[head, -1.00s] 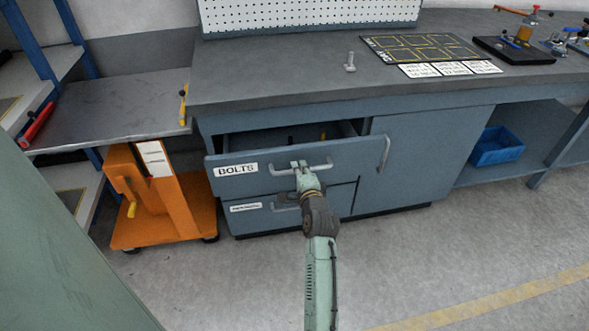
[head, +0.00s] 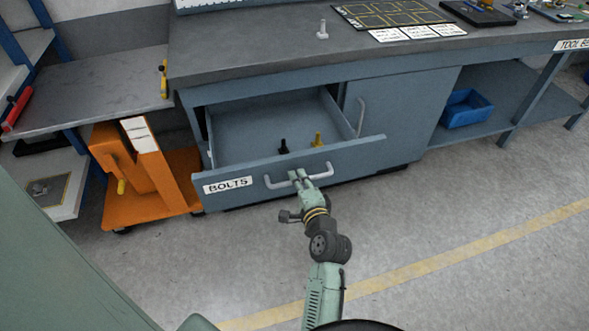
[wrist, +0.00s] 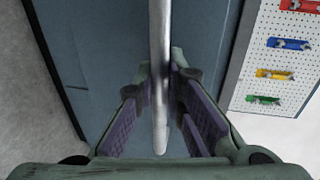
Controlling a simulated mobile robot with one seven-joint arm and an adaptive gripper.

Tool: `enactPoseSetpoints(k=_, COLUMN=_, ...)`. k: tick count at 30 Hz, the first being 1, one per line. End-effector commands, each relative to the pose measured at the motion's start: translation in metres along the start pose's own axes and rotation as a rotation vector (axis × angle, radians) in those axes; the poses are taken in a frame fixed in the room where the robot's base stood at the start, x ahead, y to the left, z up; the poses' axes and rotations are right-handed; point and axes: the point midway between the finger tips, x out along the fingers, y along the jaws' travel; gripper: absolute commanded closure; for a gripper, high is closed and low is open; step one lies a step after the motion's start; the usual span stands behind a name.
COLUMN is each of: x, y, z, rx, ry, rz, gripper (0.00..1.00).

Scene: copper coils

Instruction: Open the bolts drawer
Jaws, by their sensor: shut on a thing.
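The bolts drawer (head: 350,152) is pulled well out of the blue-grey bench cabinet, with its label "BOLTS" at the left of the front. Inside stand a black bolt (head: 283,146) and a yellow bolt (head: 318,139) near the front wall. The drawer's silver bar handle (head: 322,172) runs across the front and also shows in the wrist view (wrist: 158,70). My gripper (head: 298,177) is shut on the handle, its fingers (wrist: 163,95) on both sides of the bar. The lower drawer is hidden behind the bolts drawer.
An orange cart (head: 150,190) stands just left of the drawer. The cabinet door with its upright handle (head: 361,117) is to the right. A blue bin (head: 467,108) sits on the lower shelf. The floor (head: 440,200) in front and to the right is clear.

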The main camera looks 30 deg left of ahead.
Motion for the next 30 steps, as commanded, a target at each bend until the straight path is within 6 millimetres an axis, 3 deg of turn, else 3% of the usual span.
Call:
enactPoseSetpoints(k=16, x=-0.0092, y=0.0024, z=-0.0001, rx=0.000, ry=0.000, rz=0.001, gripper=1.00)
enactPoseSetpoints(k=17, x=-0.0092, y=0.0024, z=-0.0001, rx=0.000, ry=0.000, rz=0.001, gripper=0.88)
enactPoseSetpoints(k=24, x=-0.0091, y=0.0021, z=-0.0002, rx=0.000, ry=0.000, rz=0.001, gripper=0.72)
enactPoseSetpoints(k=30, x=-0.0090, y=0.0020, z=-0.0002, rx=0.000, ry=0.000, rz=0.000, gripper=0.69)
